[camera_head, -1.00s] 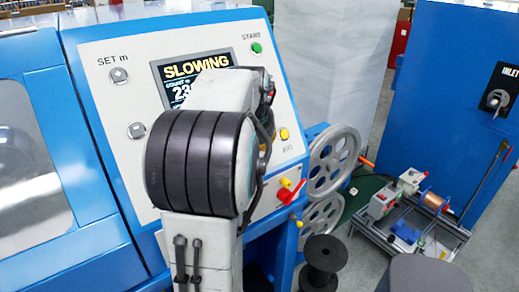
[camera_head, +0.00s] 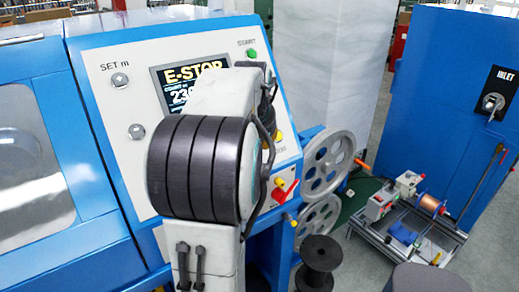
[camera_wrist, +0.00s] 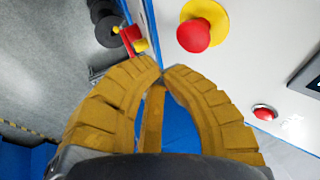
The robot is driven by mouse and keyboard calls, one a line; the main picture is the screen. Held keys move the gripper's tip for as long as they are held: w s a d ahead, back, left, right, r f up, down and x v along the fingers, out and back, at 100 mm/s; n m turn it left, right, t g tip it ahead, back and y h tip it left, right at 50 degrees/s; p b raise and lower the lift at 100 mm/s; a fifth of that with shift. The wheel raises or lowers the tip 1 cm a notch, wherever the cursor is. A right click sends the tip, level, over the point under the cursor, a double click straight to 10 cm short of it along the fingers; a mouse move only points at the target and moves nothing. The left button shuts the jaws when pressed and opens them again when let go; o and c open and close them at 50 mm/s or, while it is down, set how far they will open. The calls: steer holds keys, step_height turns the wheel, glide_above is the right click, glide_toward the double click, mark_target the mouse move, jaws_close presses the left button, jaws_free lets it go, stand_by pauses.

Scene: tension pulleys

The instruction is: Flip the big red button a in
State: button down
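The big red button (camera_wrist: 193,35) is a round mushroom head on a yellow round base, on the pale panel at the top of the wrist view. My gripper (camera_wrist: 163,68) shows there with its two ridged yellow-brown fingers curved together, tips meeting and nothing visible between them. The tips appear below and left of the button in the picture, with a gap between. In the head view my arm hides the gripper and the big red button. The panel screen (camera_head: 190,83) reads E-STOP.
A smaller red button (camera_wrist: 264,112) with a pale rim sits on the panel. A red lever (camera_head: 285,191) is at the panel's lower right. Grey pulley wheels (camera_head: 328,163), a black spool (camera_head: 318,257) and a blue INLET cabinet (camera_head: 450,90) stand to the right.

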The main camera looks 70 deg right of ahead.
steer(key=w+v, duration=0.1)
steer(key=v, duration=0.7)
steer(key=shift+s+r, duration=0.25)
stand_by(0.6)
